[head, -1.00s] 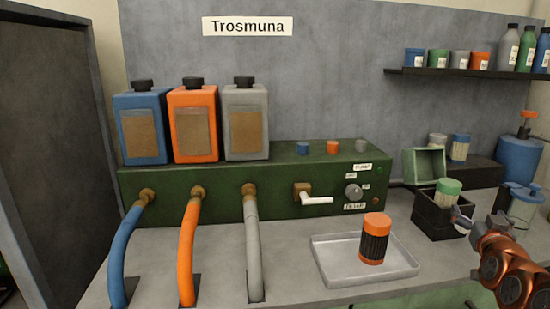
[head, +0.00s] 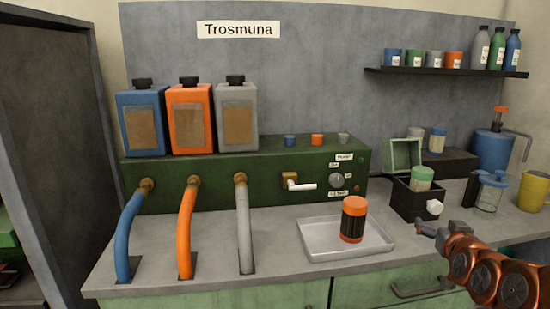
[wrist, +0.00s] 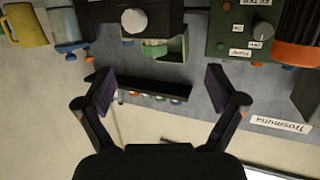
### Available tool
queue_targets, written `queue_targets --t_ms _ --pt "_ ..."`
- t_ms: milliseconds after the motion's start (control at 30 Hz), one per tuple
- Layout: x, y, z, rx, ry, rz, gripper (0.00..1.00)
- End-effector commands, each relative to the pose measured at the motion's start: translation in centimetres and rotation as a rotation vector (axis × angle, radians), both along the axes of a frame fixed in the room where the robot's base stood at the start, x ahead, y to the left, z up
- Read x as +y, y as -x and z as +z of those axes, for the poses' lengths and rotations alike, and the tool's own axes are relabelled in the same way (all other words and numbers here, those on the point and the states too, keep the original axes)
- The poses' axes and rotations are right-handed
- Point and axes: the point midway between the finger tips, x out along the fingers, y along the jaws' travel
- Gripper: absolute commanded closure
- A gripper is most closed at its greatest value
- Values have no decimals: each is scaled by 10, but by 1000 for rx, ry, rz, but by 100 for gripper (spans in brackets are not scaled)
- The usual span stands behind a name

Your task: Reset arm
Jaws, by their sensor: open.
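My gripper (head: 434,233) is in the head view at the right, over the counter's front edge, to the right of the metal tray. In the wrist view my gripper (wrist: 160,92) has its two fingers spread wide with nothing between them. The wrist view shows the scene upside down. My copper-coloured arm comes in from the lower right of the head view.
An orange-and-black jar (head: 353,220) stands on the metal tray (head: 318,247). A black box (head: 416,203) holds a green-lidded jar (head: 422,178). A green machine (head: 230,180) with three hoses stands behind. A yellow mug (head: 533,192) is at the right.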

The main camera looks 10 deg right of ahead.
Motion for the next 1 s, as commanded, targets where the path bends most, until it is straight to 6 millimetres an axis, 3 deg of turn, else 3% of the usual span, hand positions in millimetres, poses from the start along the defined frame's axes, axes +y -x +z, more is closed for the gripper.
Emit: queue_targets --t_ms 267,467,700,1000 --pt "70 -5 -47 232 -82 117 6" --pt "145 21 -93 506 -161 219 6" --pt "221 86 -131 845 -236 295 6" --pt "287 195 -146 1241 -293 326 6"
